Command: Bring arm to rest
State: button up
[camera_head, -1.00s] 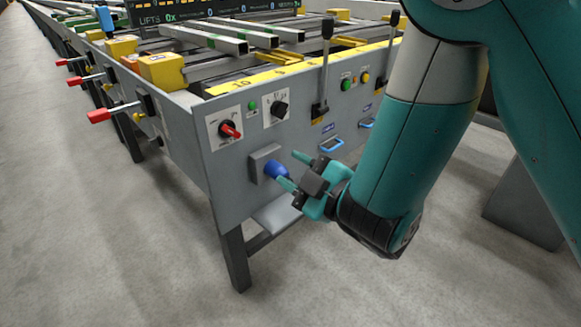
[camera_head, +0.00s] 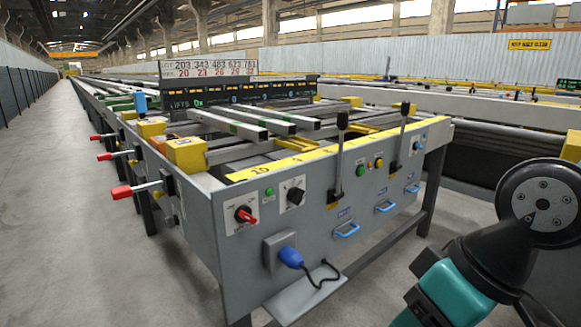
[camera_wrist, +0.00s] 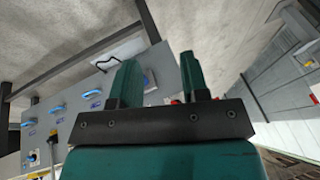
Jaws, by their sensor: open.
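My gripper (camera_wrist: 159,62) shows in the wrist view with its two teal fingers apart and nothing visible between them. In the head view my arm is folded at the lower right, and the fingers are out of view. The blue plug (camera_head: 290,257) sits in the grey socket box (camera_head: 277,250) on the end panel of the runout table (camera_head: 225,270). A dark cable (camera_head: 322,275) loops from the plug over a small grey shelf. In the wrist view, a bit of blue, seemingly the plug (camera_wrist: 148,79), shows beyond the left finger, apart from the gripper.
The panel carries a red rotary switch (camera_head: 245,214), a black selector (camera_head: 294,192), two upright levers (camera_head: 339,150) (camera_head: 402,135) and blue handles (camera_head: 347,230). Red-tipped handles (camera_head: 122,192) stick out on the left side. The floor (camera_head: 80,240) on the left is clear.

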jog(key=s+r+p, duration=0.2)
jog(key=r+p, duration=1.4)
jog(key=s+d+r+g+p, duration=0.1)
jog(key=r+p, duration=1.5)
jog(key=r, duration=0.1)
jog(key=shift+s+r, duration=0.2)
jog(key=shift+s, duration=0.15)
